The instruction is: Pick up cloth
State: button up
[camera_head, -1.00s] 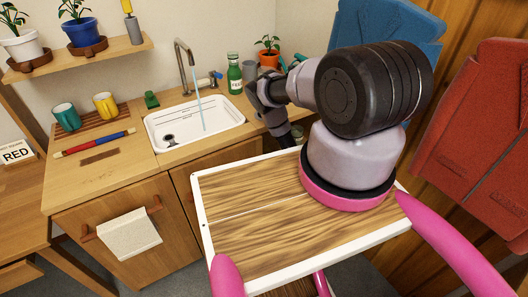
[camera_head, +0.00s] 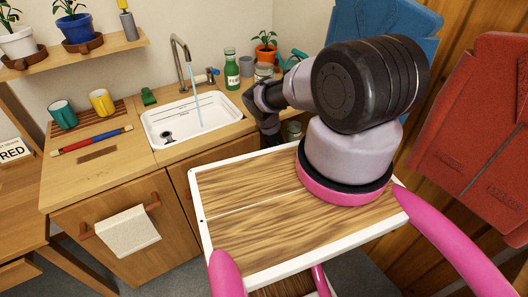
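A white cloth (camera_head: 127,232) hangs over a wooden towel bar on the front of the cabinet under the counter, at the lower left. My arm rises from my wooden-topped base at the right and bends down towards the counter, right of the sink. The gripper end is hidden behind my own arm links and the base top, so its fingers cannot be made out. My arm is well to the right of the cloth and apart from it.
Water runs from the tap (camera_head: 181,61) into the white sink (camera_head: 189,122). A teal mug (camera_head: 62,114), a yellow mug (camera_head: 101,102), a red-blue rod (camera_head: 90,140) and a green bottle (camera_head: 231,70) stand or lie on the counter. Coats hang at the right.

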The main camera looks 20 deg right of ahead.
jog(key=c, duration=1.2)
jog(key=shift+o, duration=0.2)
jog(key=shift+r, duration=0.15)
